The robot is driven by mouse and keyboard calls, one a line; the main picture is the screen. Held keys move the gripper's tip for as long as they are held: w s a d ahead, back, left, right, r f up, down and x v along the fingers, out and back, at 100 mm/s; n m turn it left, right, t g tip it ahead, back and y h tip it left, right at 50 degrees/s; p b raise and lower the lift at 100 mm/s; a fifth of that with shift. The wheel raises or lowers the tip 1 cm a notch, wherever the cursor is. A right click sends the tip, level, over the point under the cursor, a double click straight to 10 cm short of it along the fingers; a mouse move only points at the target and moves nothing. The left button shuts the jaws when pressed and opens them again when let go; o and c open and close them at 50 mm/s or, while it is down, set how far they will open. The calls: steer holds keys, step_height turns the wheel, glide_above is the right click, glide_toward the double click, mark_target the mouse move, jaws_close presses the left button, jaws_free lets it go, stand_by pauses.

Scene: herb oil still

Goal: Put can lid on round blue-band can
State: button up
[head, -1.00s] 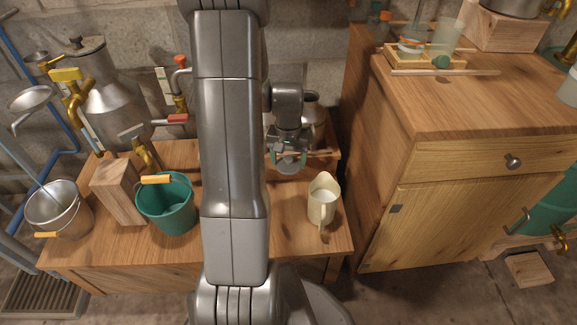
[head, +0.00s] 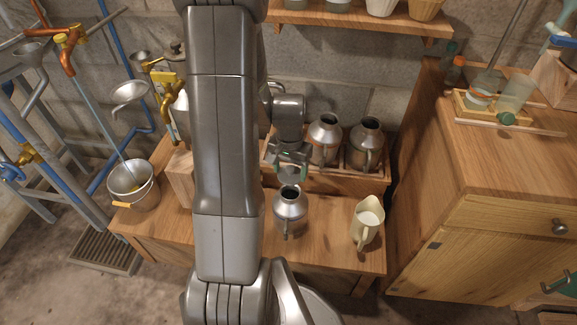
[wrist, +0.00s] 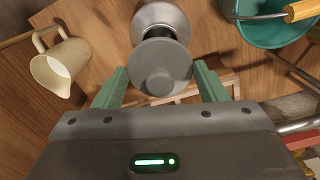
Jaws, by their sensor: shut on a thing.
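My gripper (head: 291,153) is shut on the round grey can lid (wrist: 163,68), which has a small knob and sits between the green fingers (wrist: 163,88). In the head view, the lid (head: 292,175) hangs just behind and above the mouth of a round metal can (head: 290,212) on the low table. In the wrist view, this can (wrist: 158,17) lies beyond the lid, which hides part of it. The lid appears apart from the can. Two similar cans (head: 325,143) (head: 367,146) stand at the back. I cannot make out a blue band on any can.
A cream pitcher (head: 367,222) stands right of the front can. A teal bucket (wrist: 262,28) is on its other side, hidden behind my arm in the head view. A wooden cabinet (head: 500,165) borders the table on the right. A metal pail (head: 133,184) is at left.

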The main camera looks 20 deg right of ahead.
steer(key=shift+f+b, duration=2.2)
steer(key=shift+f, duration=0.9)
steer(key=shift+f, duration=0.1)
steer(key=o, duration=1.2)
steer(key=shift+o, duration=0.2)
steer(key=shift+r+p, duration=2.65)
steer(key=shift+r, duration=0.9)
jaws_close()
